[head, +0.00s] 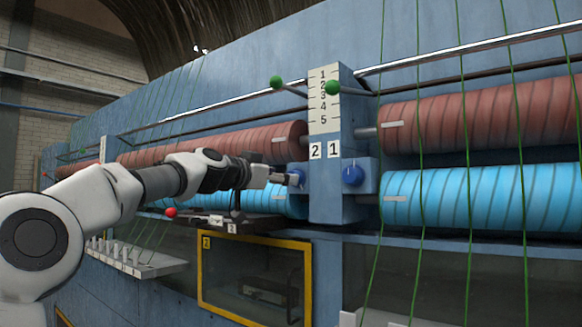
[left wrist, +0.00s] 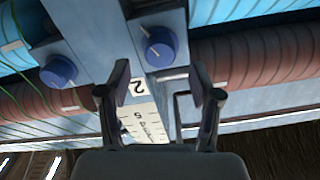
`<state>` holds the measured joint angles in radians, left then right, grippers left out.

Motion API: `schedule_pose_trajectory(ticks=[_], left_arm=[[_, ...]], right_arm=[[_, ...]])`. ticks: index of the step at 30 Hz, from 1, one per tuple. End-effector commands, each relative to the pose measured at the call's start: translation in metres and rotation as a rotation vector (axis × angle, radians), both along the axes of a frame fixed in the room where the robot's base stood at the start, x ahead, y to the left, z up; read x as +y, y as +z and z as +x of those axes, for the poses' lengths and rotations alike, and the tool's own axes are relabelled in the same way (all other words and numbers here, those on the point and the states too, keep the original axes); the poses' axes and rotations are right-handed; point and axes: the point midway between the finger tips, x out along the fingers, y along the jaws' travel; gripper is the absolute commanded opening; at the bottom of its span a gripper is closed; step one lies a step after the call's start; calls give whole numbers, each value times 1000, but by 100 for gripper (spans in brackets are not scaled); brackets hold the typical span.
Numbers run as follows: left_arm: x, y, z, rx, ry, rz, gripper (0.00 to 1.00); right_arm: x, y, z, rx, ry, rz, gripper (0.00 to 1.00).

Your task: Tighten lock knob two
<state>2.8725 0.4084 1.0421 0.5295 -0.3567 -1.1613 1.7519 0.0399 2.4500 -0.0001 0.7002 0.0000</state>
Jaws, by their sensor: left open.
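Lock knob two (head: 297,177) is a blue round knob on the left side of the blue post, by the label 2. It also shows in the left wrist view (left wrist: 158,47), with a pale pointer line on its face. My left gripper (head: 280,177) is open just left of this knob in the head view and partly overlaps it. In the left wrist view its two fingers (left wrist: 159,82) are apart and empty, with the knob ahead of the gap. Knob one (head: 352,175) is on the post's right side and also shows in the left wrist view (left wrist: 58,71). My right gripper is not in view.
A numbered scale plate (head: 323,98) is on the post, with green-tipped levers (head: 277,83) beside it. Red-brown rolls (head: 480,112) and light-blue rolls (head: 480,197) flank the post. A red-tipped lever (head: 171,212) and a yellow-framed window (head: 255,240) are below my arm.

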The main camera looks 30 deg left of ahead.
Motion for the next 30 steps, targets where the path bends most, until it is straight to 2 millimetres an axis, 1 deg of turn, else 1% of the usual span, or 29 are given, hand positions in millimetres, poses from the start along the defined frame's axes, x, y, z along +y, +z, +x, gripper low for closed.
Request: schedule_pose_trajectory(ticks=[1, 3, 6, 9, 14, 15, 17, 18, 20, 30], left_arm=[[-1, 2, 12, 3, 1, 2, 64], [-2, 3, 24, 2, 1, 3, 64], [-3, 1, 35, 1, 0, 2, 64], [-3, -1, 40, 0, 0, 2, 64], [-4, -2, 40, 0, -1, 2, 64], [-4, -2, 40, 0, -1, 2, 61], [-4, -2, 40, 0, -1, 2, 39], [-4, -2, 40, 0, -1, 2, 25], [-4, -2, 40, 0, 0, 2, 4], [-4, -2, 39, 1, 0, -15, 4]], right_arm=[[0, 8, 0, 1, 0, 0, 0], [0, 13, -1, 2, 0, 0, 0], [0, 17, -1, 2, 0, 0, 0], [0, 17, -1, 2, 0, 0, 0], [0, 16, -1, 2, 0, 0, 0], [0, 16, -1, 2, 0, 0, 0], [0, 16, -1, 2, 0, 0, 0], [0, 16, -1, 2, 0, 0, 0], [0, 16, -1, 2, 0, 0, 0], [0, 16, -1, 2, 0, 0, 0]])
